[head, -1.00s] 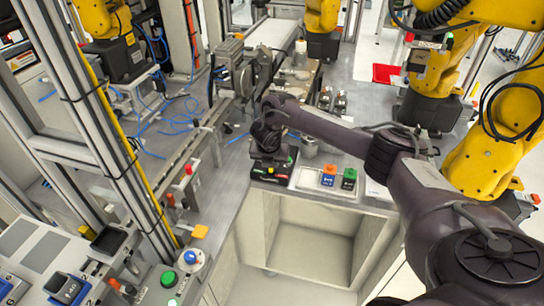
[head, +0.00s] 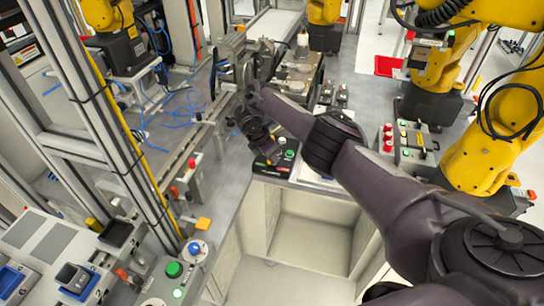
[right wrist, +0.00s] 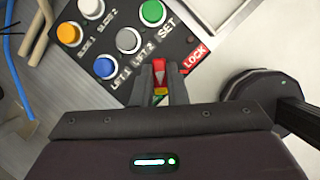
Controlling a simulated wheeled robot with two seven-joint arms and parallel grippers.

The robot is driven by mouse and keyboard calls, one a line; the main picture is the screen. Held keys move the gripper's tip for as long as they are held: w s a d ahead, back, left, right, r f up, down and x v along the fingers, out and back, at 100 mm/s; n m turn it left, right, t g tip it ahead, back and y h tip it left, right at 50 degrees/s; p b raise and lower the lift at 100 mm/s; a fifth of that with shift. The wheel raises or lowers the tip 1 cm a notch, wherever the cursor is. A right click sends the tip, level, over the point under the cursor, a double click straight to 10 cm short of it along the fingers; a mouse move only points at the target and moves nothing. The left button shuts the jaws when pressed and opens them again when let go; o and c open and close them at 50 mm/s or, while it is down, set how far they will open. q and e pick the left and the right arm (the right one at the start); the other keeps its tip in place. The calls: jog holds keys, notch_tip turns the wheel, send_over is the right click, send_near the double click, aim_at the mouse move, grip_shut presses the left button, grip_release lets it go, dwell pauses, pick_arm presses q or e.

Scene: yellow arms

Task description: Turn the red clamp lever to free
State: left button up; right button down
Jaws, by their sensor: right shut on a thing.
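The red clamp lever (right wrist: 159,69), with a yellow part near its near end, shows between my right gripper's fingers in the right wrist view. My right gripper (right wrist: 161,78) is shut on it, one finger on each side. A dark panel (right wrist: 128,20) with a red LOCK label (right wrist: 194,54) to the right of the lever lies just beyond. In the head view my right gripper (head: 261,148) is low over this button panel (head: 268,171), and the lever is hidden behind it. My left gripper is not in view.
Green (right wrist: 152,12), blue (right wrist: 105,67), orange (right wrist: 69,33) and white buttons sit close to the fingers on the panel. A box with red buttons (head: 410,144) stands to the right of my arm. A yellow robot arm (head: 497,140) stands farther right.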

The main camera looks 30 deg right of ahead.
jog(key=shift+w+r+m, duration=0.1)
jog(key=shift+m, duration=0.4)
jog(key=c, duration=1.4)
grip_release()
jog(key=shift+c, duration=0.2)
jog(key=v, duration=0.4)
jog(key=shift+w+a+r, duration=0.1)
jog(key=shift+r, duration=0.15)
jog(key=p+v, duration=0.2)
jog(key=v, duration=0.1)
jog(key=shift+a+r, duration=0.1)
